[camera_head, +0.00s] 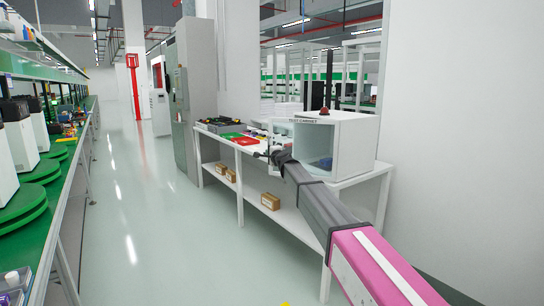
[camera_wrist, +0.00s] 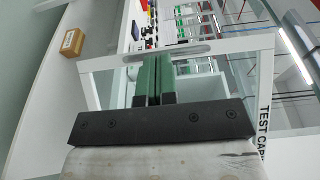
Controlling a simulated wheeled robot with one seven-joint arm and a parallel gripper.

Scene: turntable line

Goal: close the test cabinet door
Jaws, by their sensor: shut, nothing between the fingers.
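The white test cabinet (camera_head: 352,140) stands on the right part of the white bench, its front open and its inside visible. Its door (camera_head: 282,127) stands swung out at the cabinet's left, partly hidden by my arm. In the wrist view the door (camera_wrist: 225,43) is a white-framed clear panel with a long slot near its edge. The cabinet's lettering (camera_wrist: 264,125) shows at right. My gripper (camera_head: 260,155) is at the door's outer side. Its green fingers (camera_wrist: 153,58) are shut and empty, overlapping the slot in the picture; I cannot tell whether they touch the door.
The white bench (camera_head: 365,176) holds a green tray (camera_head: 229,135), red trays and dark bins left of the cabinet. Small cardboard boxes (camera_head: 270,201) sit on its lower shelf. A red-topped beacon (camera_head: 324,111) is on the cabinet. The aisle floor (camera_head: 140,215) is clear.

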